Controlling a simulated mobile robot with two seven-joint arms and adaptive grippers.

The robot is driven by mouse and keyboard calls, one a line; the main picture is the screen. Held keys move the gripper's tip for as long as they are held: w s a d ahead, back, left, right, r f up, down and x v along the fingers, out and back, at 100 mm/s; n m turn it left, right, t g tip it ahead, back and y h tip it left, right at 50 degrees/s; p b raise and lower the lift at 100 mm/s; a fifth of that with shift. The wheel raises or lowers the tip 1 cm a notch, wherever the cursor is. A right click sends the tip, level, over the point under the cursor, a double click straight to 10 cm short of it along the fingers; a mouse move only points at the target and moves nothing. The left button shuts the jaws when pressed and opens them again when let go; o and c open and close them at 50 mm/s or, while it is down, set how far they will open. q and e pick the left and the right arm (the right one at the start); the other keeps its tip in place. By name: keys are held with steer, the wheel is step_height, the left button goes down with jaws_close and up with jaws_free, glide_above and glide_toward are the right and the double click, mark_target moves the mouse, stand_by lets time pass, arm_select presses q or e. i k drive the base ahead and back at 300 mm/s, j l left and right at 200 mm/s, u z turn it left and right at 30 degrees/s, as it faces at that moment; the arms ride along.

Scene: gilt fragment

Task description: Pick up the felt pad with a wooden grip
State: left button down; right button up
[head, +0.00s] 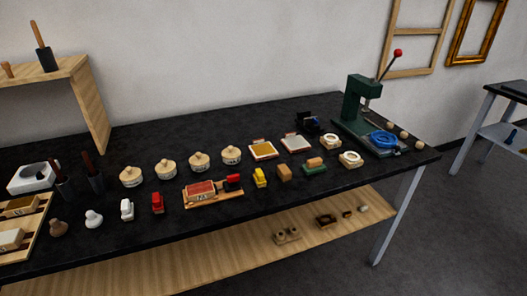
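A small green block with a light wooden piece on top (315,166) rests on the black table, right of the middle; it looks like the felt pad with a wooden grip, but it is too small to be sure. It lies just right of a brown wooden block (284,173) and left of a round pale dish (350,159). Neither of my grippers is in view.
The black table (300,205) holds several lidded jars (199,162), a yellow item (260,177), a wooden tray with a red pad (201,190) and, at the right, a green press (358,105). A wooden shelf (180,275) runs below. Bare tabletop lies along the front edge.

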mark_target(315, 166)
steer(key=l+u, duration=0.1)
steer(key=u, duration=0.5)
steer(key=l+u, duration=0.35)
steer(key=k+l+u, duration=0.2)
steer(key=l+u, duration=0.15)
steer(key=l, duration=0.15)
steer(key=k+l+u, duration=0.1)
steer(key=l, duration=0.2)
steer(key=k+l+u, duration=0.1)
steer(key=l, duration=0.25)
steer(key=k+l, duration=0.2)
steer(key=l+u, duration=0.05)
steer(key=l, duration=0.05)
